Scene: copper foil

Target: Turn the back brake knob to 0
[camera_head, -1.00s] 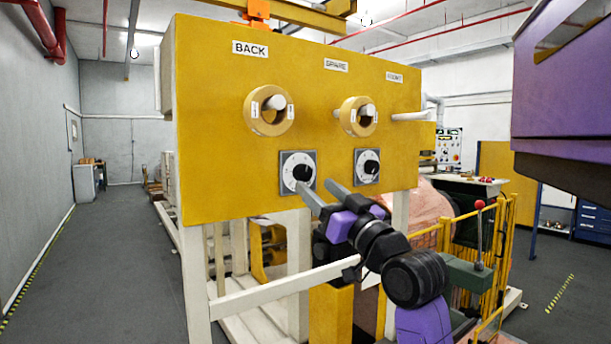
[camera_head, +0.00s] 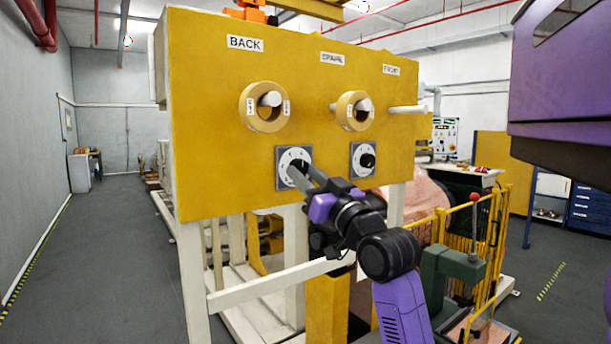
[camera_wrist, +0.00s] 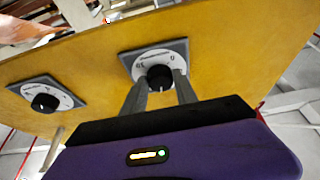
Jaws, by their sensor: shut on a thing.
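The back brake knob (camera_wrist: 159,78) is black, on a white round dial (camera_head: 286,157) with a grey square plate, under the BACK label (camera_head: 244,43) on the yellow panel (camera_head: 215,120). My gripper (camera_head: 299,171) reaches it from the lower right. In the wrist view, its two grey fingers (camera_wrist: 160,84) stand on either side of the knob, shut on it. In the head view the fingers cover most of the knob. The dial's numbers are too small to read surely.
A second dial with a black knob (camera_head: 367,161) sits to the right; it also shows in the wrist view (camera_wrist: 44,102). A white rod (camera_head: 407,109) sticks out at the panel's right. A white frame bar (camera_head: 270,285) runs below.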

